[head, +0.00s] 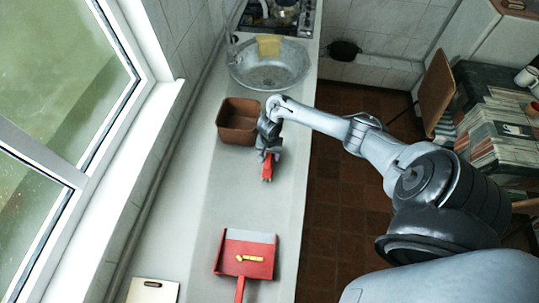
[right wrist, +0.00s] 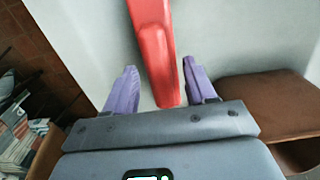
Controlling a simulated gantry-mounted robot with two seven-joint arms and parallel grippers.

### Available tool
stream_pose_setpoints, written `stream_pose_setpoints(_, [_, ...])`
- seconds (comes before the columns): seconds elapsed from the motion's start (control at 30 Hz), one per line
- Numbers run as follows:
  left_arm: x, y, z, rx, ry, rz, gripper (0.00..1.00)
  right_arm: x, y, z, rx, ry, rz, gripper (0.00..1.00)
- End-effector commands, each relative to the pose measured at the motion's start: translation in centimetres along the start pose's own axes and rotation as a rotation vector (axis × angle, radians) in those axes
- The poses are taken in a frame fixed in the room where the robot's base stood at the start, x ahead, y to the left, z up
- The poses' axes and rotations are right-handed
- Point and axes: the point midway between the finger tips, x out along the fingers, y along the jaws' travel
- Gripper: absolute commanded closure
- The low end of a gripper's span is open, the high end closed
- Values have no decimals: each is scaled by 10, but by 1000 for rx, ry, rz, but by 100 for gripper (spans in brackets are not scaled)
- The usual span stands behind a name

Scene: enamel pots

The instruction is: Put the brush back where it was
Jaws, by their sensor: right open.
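The red brush (head: 267,168) lies on the grey counter, just in front of the brown bin. In the right wrist view its red handle (right wrist: 156,50) runs between the two purple fingers. My left gripper is out of view.
A brown bin (head: 238,128) stands close beside my right gripper; it also shows in the right wrist view (right wrist: 265,100). A red dustpan (head: 262,240) with yellow pieces (head: 250,258) lies nearer. A metal basin (head: 268,76) is farther back. Counter between brush and dustpan is clear.

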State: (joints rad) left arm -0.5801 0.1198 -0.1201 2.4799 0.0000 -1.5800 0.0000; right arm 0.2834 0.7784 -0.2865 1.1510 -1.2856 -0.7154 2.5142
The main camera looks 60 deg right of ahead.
Motion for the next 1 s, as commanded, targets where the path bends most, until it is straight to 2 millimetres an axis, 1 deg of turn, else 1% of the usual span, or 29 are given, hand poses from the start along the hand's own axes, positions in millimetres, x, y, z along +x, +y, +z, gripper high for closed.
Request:
stream_pose_setpoints(0.17, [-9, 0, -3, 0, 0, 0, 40, -28, 0, -1, -1, 3, -2, 45])
stream_pose_setpoints(0.4, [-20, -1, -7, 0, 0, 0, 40, -73, -1, -1, -2, 3, -2, 45])
stream_pose_setpoints(0.43, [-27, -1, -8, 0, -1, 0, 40, -82, 0, -1, -2, 4, -1, 45])
stream_pose_setpoints(0.6, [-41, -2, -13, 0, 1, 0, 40, -103, 0, -1, -2, 4, 0, 45])
stream_pose_setpoints(0.73, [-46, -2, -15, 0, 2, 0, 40, -111, -1, 1, -11, 3, -3, 45])
stream_pose_setpoints(0.83, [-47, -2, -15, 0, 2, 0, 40, -108, -7, 12, -65, 8, -20, 45])
stream_pose_setpoints(0.87, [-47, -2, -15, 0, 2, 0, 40, -105, -10, 18, -95, 12, -30, 45])
stream_pose_setpoints(0.97, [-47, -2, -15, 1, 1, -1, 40, -93, -25, 45, -241, 34, -81, 45])
stream_pose_setpoints(1.0, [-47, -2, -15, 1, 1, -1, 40, -88, -33, 61, -316, 48, -109, 45])
